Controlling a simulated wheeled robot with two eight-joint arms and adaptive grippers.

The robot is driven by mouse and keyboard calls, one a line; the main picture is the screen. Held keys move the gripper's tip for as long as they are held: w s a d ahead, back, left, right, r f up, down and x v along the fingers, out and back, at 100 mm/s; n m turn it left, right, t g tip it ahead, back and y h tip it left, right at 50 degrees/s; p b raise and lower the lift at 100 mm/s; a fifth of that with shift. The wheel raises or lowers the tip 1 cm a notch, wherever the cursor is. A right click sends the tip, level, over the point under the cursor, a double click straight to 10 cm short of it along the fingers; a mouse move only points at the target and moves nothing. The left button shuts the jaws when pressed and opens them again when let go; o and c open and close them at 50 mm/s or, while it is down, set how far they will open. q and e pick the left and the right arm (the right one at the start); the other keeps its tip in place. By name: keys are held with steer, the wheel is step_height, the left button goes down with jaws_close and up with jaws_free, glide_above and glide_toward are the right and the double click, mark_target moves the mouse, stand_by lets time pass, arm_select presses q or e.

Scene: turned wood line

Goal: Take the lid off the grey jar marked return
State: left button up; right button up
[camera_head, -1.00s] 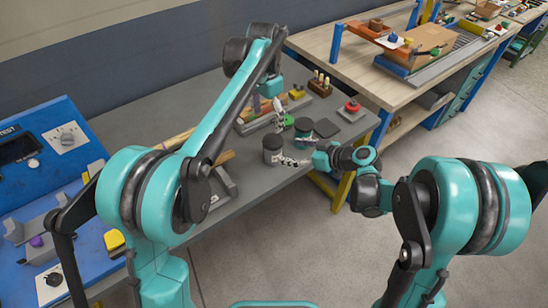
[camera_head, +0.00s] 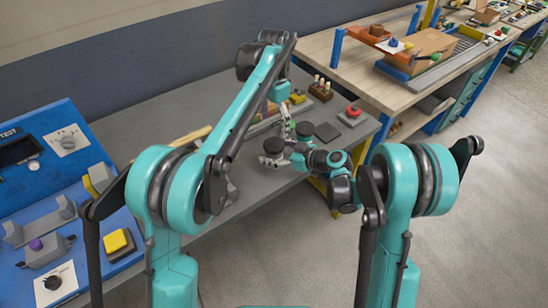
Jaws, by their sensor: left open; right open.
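Two dark-topped round jars stand on the grey bench. The nearer jar (camera_head: 273,144) is at the left, its lid on and its front mostly hidden by my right gripper. The other jar (camera_head: 305,129) stands behind it to the right. No marking is readable, so I cannot tell which is marked return. My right gripper (camera_head: 268,161) is open, fingers pointing left, at the front of the nearer jar; contact cannot be told. My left gripper (camera_head: 287,131) is open and points down behind and between the jars.
A dark square pad (camera_head: 327,132) lies right of the jars, with a red-button box (camera_head: 352,112) beyond. A wooden rack with pegs (camera_head: 320,89) stands behind. A blue test station (camera_head: 40,208) is at left. My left arm hides part of the bench.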

mark_target(274, 144)
jaws_close()
arm_select(q)
steer(key=m, duration=0.3)
steer(key=shift+m, duration=0.4)
steer(key=m, duration=1.3)
steer(key=shift+m, duration=0.4)
steer(key=shift+f, duration=0.25)
step_height(274, 144, down, 8)
steer(key=shift+r, duration=0.25)
